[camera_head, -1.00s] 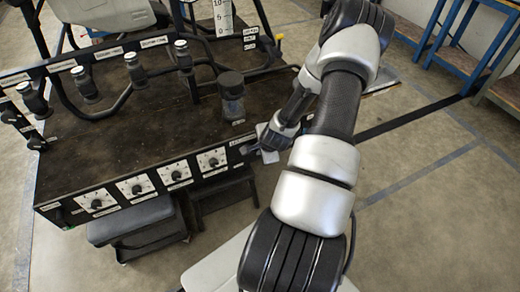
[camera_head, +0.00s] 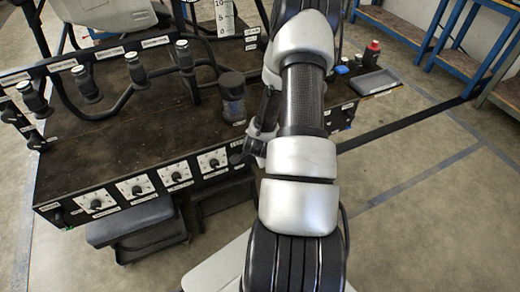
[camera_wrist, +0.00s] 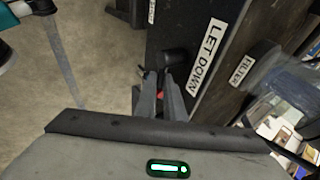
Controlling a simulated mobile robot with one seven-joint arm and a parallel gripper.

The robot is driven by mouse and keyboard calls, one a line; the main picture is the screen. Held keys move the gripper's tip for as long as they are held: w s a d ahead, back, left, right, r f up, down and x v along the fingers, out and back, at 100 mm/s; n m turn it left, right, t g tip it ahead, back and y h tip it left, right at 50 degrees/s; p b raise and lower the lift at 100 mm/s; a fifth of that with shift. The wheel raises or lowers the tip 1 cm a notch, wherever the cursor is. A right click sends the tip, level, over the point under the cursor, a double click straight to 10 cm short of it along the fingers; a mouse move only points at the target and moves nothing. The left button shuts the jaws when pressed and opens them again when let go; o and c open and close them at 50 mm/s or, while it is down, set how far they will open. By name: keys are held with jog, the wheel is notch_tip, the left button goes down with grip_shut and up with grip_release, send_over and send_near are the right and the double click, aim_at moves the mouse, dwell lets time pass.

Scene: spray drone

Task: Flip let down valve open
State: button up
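The let down valve is a black round fitting (camera_wrist: 175,60) on the dark panel, beside the white "LET DOWN" label (camera_wrist: 212,50) in the wrist view. My gripper (camera_wrist: 157,85) is just below it, with its two dark fingers close together and pointing at the valve. A small red spot shows between the fingers. I cannot tell whether it is part of the valve or whether the fingers touch anything. In the head view my arm hides most of the gripper, which is at the right end of the front panel (camera_head: 130,188).
The black bench top (camera_head: 120,135) carries a dark jar (camera_head: 232,97), pipes and several handles. Filter hardware (camera_wrist: 280,85) is close right in the wrist view.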

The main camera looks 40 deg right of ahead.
jog(key=o, duration=0.4)
jog(key=p+v, duration=0.7)
jog(key=v, duration=1)
jog(key=shift+r+p, duration=0.2)
jog(key=shift+p, duration=0.15)
